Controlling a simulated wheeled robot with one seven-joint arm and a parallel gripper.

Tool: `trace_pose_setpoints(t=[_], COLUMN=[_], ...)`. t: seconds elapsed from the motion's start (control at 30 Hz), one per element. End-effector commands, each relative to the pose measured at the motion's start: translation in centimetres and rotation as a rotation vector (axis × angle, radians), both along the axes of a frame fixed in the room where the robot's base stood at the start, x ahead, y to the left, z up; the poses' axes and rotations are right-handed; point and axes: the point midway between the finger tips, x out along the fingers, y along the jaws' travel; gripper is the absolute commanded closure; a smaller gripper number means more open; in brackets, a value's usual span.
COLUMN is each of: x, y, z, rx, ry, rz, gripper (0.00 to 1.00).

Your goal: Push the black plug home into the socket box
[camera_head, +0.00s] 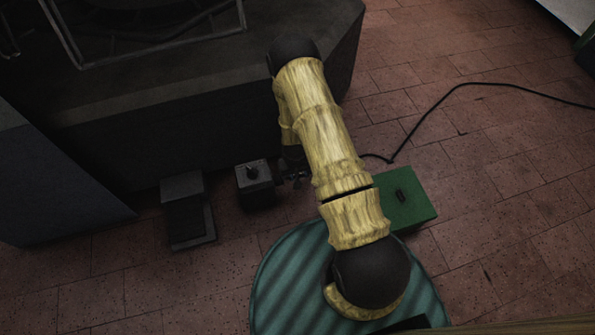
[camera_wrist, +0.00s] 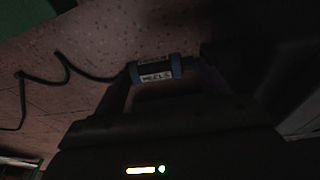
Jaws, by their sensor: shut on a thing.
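My gripper (camera_head: 294,177) is low over the floor, partly hidden by my arm in the head view. In the wrist view its two fingers are shut on a dark plug (camera_wrist: 155,70) with blue bands and pale lettered labels. A black cable runs left from near the plug. A small dark box (camera_head: 255,186) with a knob on top, apparently the socket box, stands just left of my gripper. In the wrist view the area right of the plug is too dark to tell how far in it sits, or whether it touches the box.
A green box (camera_head: 412,208) with a dark slot lies right of my arm. The cable (camera_head: 432,106) curves across the brick floor. A dark pedal (camera_head: 188,215) stands left of the dark box, and a big dark machine (camera_head: 190,120) is behind. A round ribbed green mat (camera_head: 285,290) lies in front.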

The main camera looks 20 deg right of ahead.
Motion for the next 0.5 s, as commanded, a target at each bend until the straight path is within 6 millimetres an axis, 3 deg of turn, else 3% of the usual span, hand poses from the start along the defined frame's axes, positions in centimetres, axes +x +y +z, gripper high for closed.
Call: trace_pose_setpoints(t=[0.03,0.1,0.33,0.5], x=[-0.8,-0.8,-0.9,-0.8], y=[3.7,3.7,3.7,3.5], z=[-0.1,-0.1,0.2,1.6], rx=[0.050,0.050,0.049,0.044], ry=[0.026,0.026,0.026,0.023], rz=[0.047,0.047,0.049,0.047], gripper=[0.21,0.07,0.06,0.06])
